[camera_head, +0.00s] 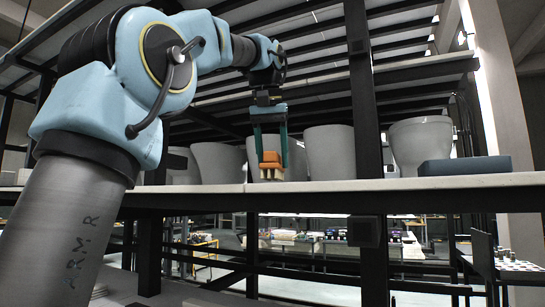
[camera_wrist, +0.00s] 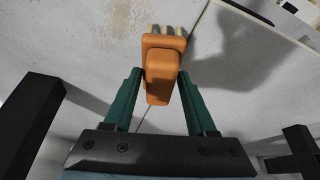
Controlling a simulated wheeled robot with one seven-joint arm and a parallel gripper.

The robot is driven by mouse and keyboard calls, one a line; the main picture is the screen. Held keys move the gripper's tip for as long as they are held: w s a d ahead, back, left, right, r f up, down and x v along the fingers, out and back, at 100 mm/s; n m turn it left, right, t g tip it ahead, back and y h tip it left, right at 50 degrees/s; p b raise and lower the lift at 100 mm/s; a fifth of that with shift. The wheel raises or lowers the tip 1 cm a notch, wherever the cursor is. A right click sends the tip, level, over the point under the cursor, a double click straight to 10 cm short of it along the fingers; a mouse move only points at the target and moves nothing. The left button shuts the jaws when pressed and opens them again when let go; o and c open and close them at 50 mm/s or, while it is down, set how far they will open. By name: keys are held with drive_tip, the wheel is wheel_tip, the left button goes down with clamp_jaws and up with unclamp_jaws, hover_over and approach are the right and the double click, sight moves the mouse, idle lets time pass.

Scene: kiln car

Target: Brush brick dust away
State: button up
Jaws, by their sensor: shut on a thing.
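My gripper (camera_head: 269,153) has green fingers and is shut on an orange brush (camera_head: 270,161) with pale bristles pointing down. In the head view the brush hangs in front of the white ceramic pieces, close over the pale kiln car deck (camera_head: 232,188). In the wrist view the brush (camera_wrist: 163,75) sits between the fingers (camera_wrist: 161,85), with its bristles at the far end. I cannot tell whether the bristles touch the deck. A thin dark seam runs across the pale deck (camera_wrist: 100,60) beneath.
Several white ceramic pieces, such as this one (camera_head: 330,152), stand along the deck behind the brush. A dark grey block (camera_head: 465,166) lies at the right. A black post (camera_head: 364,110) rises right of my gripper, and shelves (camera_head: 310,45) hang overhead.

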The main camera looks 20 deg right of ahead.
drive_tip(key=shift+f+b, duration=0.45)
drive_tip(key=shift+f, duration=0.2)
idle(0.7)
drive_tip(key=shift+s+d+p, duration=0.5)
drive_tip(key=shift+s+d, duration=1.55)
drive_tip(key=shift+d, duration=0.15)
drive_tip(key=shift+s+d+p, duration=0.8)
drive_tip(key=shift+s+d, duration=1.25)
drive_tip(key=shift+d, duration=0.1)
drive_tip(key=shift+w+a, duration=2.05)
drive_tip(key=shift+a, duration=0.15)
drive_tip(key=shift+w+a, duration=2.05)
drive_tip(key=shift+a, duration=0.15)
